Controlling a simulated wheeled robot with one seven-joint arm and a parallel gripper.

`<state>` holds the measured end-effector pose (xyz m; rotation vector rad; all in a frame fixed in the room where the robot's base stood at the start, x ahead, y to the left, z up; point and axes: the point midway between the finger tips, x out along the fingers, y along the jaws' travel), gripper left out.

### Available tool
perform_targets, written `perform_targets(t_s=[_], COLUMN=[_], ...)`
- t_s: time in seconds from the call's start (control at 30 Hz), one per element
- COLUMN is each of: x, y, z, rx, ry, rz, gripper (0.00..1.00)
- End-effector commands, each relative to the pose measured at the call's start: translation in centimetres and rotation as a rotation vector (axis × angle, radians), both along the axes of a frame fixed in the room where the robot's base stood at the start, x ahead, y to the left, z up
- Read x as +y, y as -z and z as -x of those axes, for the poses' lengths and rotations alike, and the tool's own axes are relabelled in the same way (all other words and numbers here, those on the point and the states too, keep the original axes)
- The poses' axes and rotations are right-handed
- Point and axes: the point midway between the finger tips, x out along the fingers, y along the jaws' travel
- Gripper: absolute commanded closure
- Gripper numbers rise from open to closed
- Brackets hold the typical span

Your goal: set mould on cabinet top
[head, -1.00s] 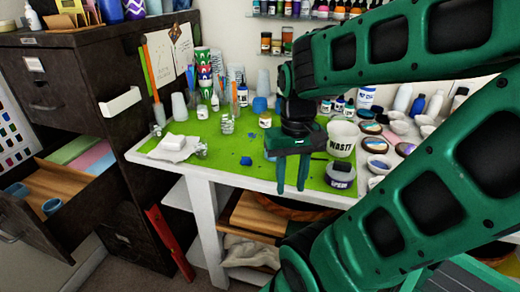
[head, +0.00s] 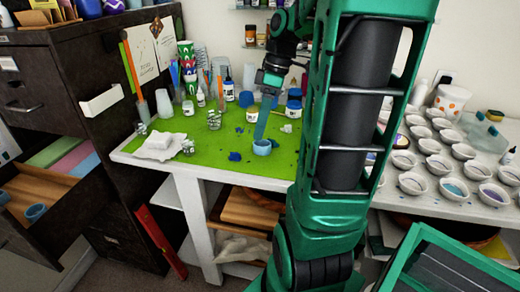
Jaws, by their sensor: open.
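A small light-blue round mould (head: 262,148) rests on the green mat (head: 205,150) near the front edge of the white table. My gripper (head: 260,136) reaches down to it with open fingers, their tips at or just above its rim. I cannot tell whether they touch it. The dark cabinet (head: 85,55) stands at the left, its top at the upper left corner and partly out of view. Similar blue round pieces (head: 35,212) lie in the cabinet's open drawer.
Blue and orange pots and boxes stand on the cabinet top. A dark blue lump (head: 234,156) lies left of the mould. Many small bowls (head: 440,165) cover the right table.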

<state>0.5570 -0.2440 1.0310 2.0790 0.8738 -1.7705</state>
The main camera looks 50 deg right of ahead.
Motion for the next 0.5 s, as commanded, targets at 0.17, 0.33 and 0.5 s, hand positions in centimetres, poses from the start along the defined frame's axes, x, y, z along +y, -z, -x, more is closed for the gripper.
perform_targets(t_s=[0.17, 0.33, 0.5], x=[-5.2, -8.0, -8.3], y=[-0.3, -0.4, 0.4], z=[-1.6, -1.6, -1.7], rx=[-0.130, -0.215, -0.244], ry=[-0.382, -0.607, -0.678], rz=[-0.039, -0.051, -0.058], gripper=[0.38, 0.38, 0.38])
